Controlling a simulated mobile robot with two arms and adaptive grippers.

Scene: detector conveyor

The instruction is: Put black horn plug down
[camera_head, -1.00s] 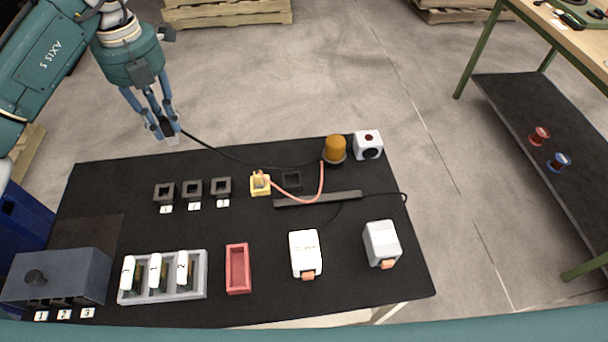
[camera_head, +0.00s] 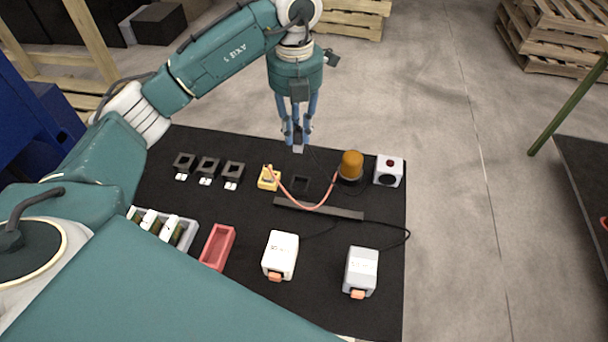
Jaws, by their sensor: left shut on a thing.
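My left gripper (camera_head: 296,138) is shut on the black horn plug (camera_head: 298,148) above the mat's back edge. The plug is small here, mostly hidden by the fingers, with a light end at its bottom. A thin dark cable leads from it toward the beacon. A black square socket (camera_head: 300,185) lies on the mat below and nearer to me. Next to it is a yellow socket (camera_head: 268,178) with a pink-red cable. My right gripper is not in view.
An orange beacon (camera_head: 351,164) stands right of the black socket, with a dark bar (camera_head: 318,209) in front. Several dark square holders (camera_head: 208,166) are at left. A red tray (camera_head: 217,246), white box (camera_head: 280,254) and grey box (camera_head: 360,271) stand nearer. My arm covers the front left.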

